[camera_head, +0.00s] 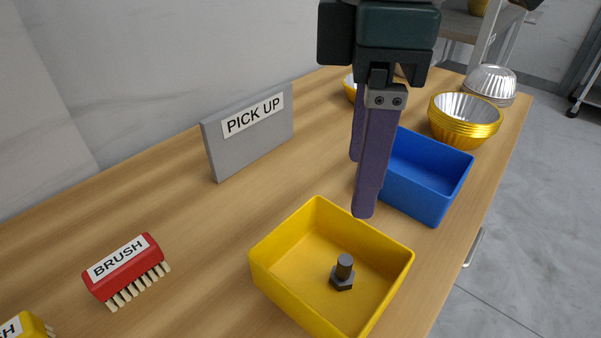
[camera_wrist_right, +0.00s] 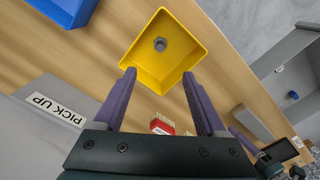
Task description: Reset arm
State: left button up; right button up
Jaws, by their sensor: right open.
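My right gripper (camera_head: 360,187) hangs from the top of the head view, fingers pointing down, above the table between the yellow bin (camera_head: 285,220) and the blue bin (camera_head: 440,205). Its two purple fingers are apart, with nothing between them. In the right wrist view, the gripper (camera_wrist_right: 159,73) is open, and the yellow bin (camera_wrist_right: 190,35) lies beyond the fingertips. A dark bolt (camera_head: 343,272) stands upright on its head inside the yellow bin, apart from the gripper.
A grey "PICK UP" sign (camera_head: 250,135) stands near the wall. A red brush (camera_head: 125,270) and a partly cut-off yellow brush (camera_head: 25,327) lie at the left. Gold cups (camera_head: 463,125) and silver cups (camera_head: 491,84) stand at the far right. The table between sign and yellow bin is clear.

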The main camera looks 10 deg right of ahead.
jog(key=shift+a, duration=0.1)
jog(key=s+a+f+m+t+y+p, duration=0.2)
jog(key=s+a+m+y+p, duration=0.25)
jog(key=s, duration=0.35)
jog(key=s+d+r+m+t+h+p, duration=0.1)
jog(key=s+d+m+h+p, duration=0.2)
jog(key=d, duration=0.4)
jog(key=s+d+r+m+t+h+p, duration=0.1)
jog(key=s+d+m+h+p, duration=0.1)
jog(key=s+d+m, duration=0.35)
notch_tip(320, 180, up, 37)
jog(key=p, duration=3.7)
jog(key=shift+d+f+y, duration=0.15)
jog(key=shift+d+y, duration=0.05)
jog(key=shift+y, duration=0.15)
